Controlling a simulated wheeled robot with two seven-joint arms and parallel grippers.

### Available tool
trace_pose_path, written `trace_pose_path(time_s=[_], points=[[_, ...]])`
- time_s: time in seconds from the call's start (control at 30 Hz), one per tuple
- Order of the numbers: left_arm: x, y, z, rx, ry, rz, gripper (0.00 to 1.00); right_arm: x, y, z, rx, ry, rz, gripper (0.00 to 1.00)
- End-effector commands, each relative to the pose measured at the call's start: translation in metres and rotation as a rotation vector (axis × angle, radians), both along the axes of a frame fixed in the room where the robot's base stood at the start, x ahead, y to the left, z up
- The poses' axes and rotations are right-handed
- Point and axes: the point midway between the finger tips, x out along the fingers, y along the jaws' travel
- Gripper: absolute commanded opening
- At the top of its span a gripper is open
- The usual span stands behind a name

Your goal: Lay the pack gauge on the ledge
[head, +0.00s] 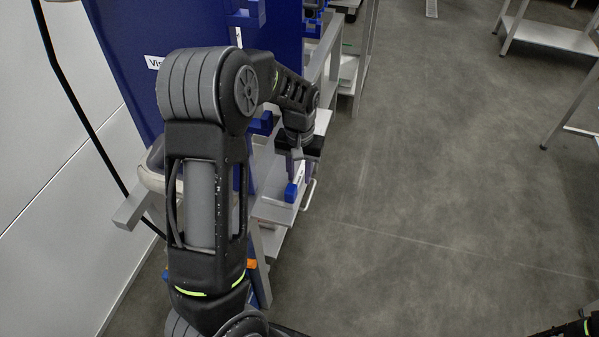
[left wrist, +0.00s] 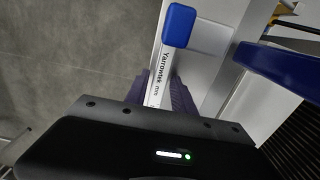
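The pack gauge (left wrist: 158,82) is a pale flat bar with a blue end cap and printed lettering. It runs between the two dark fingers of my left gripper (left wrist: 162,95), which appear to touch both its sides. In the head view my left gripper (head: 299,168) points down, with the gauge's blue cap (head: 291,192) just below it. The light grey ledge (head: 272,211) lies under the cap. I cannot tell whether the gauge touches it. The ledge also shows in the left wrist view (left wrist: 209,60).
A tall blue cabinet (head: 130,35) stands beside the ledge, behind my left arm. A thin rail (head: 309,195) runs along the ledge's outer side. Grey benches (head: 548,36) stand at the far right. The floor (head: 430,190) between is clear.

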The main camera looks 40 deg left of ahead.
Motion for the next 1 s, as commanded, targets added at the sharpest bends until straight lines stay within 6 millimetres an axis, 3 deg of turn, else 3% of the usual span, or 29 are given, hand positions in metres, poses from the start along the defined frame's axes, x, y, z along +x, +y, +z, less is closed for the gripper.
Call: trace_pose_path(time_s=[0.17, 0.53, 1.0], points=[[0.000, 0.000, 0.000, 0.000, 0.000, 0.000, 0.45, 0.000, 0.000, 0.000, 0.000, 0.000, 0.000, 0.44], [0.000, 0.000, 0.006, 0.000, -0.001, 0.000, 0.45, 0.000, 0.000, 0.000, 0.000, 0.000, 0.000, 0.44], [0.000, 0.000, 0.073, 0.000, -0.001, 0.000, 0.45, 0.000, 0.000, 0.002, 0.000, 0.000, 0.000, 0.44]])
